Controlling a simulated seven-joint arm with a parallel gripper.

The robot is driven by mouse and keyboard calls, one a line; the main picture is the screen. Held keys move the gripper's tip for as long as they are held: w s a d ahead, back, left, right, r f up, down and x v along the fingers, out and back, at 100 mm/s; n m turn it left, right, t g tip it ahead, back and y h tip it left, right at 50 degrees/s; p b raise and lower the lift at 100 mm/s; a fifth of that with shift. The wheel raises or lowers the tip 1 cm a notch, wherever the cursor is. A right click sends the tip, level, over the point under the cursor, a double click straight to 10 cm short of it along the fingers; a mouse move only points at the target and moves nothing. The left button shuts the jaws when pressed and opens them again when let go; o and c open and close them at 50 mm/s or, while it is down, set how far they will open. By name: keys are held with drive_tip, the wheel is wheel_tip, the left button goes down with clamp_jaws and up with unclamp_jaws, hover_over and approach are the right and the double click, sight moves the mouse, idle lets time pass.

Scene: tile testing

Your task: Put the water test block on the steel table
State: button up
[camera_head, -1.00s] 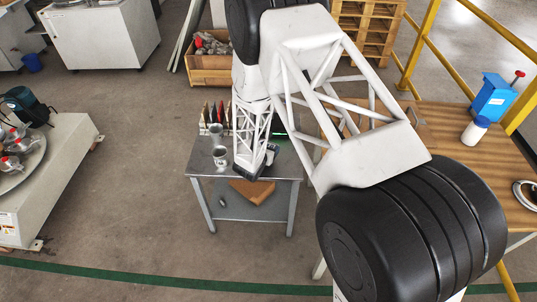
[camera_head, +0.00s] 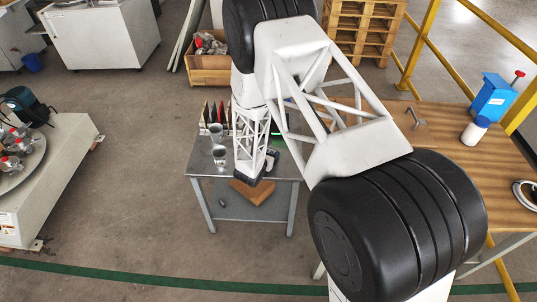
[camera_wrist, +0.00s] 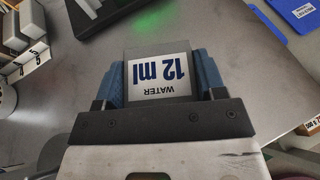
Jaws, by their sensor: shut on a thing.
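The water test block (camera_wrist: 158,82) is a grey block with a white "WATER 12 ml" label, upside down in the wrist view. My gripper (camera_wrist: 161,70) is shut on it, with a blue finger on each side. In the head view my gripper (camera_head: 250,180) is over the front right part of the steel table (camera_head: 204,168); the arm hides the block there. The steel tabletop (camera_wrist: 235,85) also fills much of the wrist view around the block. I cannot tell whether the block touches it.
Two metal cups (camera_head: 216,131) (camera_head: 219,156) stand on the table's left side. A dark device with a green glow (camera_wrist: 105,12) lies beyond the block. A blue tray (camera_wrist: 298,12) is at upper right.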

drive_tip(key=o, duration=1.2)
drive_tip(key=shift+f, duration=0.1)
drive_tip(key=shift+o, duration=0.2)
drive_tip(key=shift+r, duration=0.2)
drive_tip(key=v, duration=1.2)
drive_tip(key=shift+d, duration=0.1)
